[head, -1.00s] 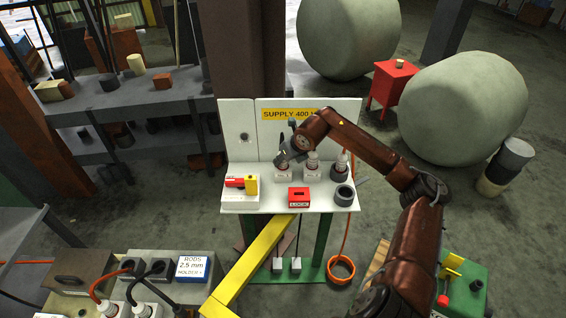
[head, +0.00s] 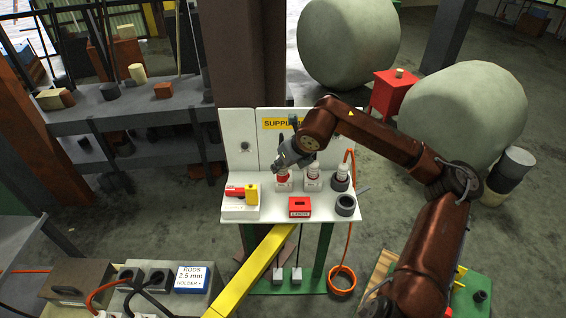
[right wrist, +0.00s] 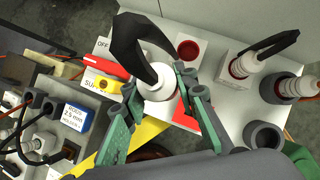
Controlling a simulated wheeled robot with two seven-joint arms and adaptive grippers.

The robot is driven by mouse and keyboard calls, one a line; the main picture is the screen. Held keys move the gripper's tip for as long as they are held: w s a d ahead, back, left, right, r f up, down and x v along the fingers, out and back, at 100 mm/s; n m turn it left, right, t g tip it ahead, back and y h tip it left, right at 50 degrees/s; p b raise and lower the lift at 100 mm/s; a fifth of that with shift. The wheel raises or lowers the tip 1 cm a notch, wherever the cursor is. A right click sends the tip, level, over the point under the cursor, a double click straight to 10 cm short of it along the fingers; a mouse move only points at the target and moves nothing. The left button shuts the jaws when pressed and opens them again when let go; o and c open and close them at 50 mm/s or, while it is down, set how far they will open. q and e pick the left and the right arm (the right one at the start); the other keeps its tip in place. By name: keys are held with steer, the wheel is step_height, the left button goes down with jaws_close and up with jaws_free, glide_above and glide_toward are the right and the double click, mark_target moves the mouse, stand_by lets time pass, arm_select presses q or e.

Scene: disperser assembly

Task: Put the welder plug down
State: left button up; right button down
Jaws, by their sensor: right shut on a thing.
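My right gripper (right wrist: 160,92), with green fingers, is shut on a white plug (right wrist: 157,84) in the right wrist view. A thick black cable (right wrist: 138,36) curves from this plug. The plug is out of its socket. A white socket block with an empty round red opening (right wrist: 188,50) lies just beyond it. In the head view my right gripper (head: 285,160) is low over the left socket (head: 283,183) on the white bench (head: 270,212) and hides most of the plug. My left gripper is not in view.
A red lock box (head: 299,206), an empty grey ring (head: 345,205) and a red-and-yellow switch (head: 240,191) are in front.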

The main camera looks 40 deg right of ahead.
steer(key=s+a+n+p, duration=0.2)
steer(key=s+a+p, duration=0.25)
steer(key=s, duration=0.65)
steer(key=s+d+m+p, duration=0.2)
steer(key=s+d+p, duration=0.5)
steer(key=s, duration=0.6)
glide_toward(340, 198)
steer(key=w, duration=0.2)
steer(key=f, duration=0.1)
steer(key=f+p, duration=0.1)
steer(key=f, duration=0.1)
steer(key=shift+w+d+f, duration=0.2)
steer(key=shift+f, duration=0.1)
steer(key=shift+f, duration=0.1)
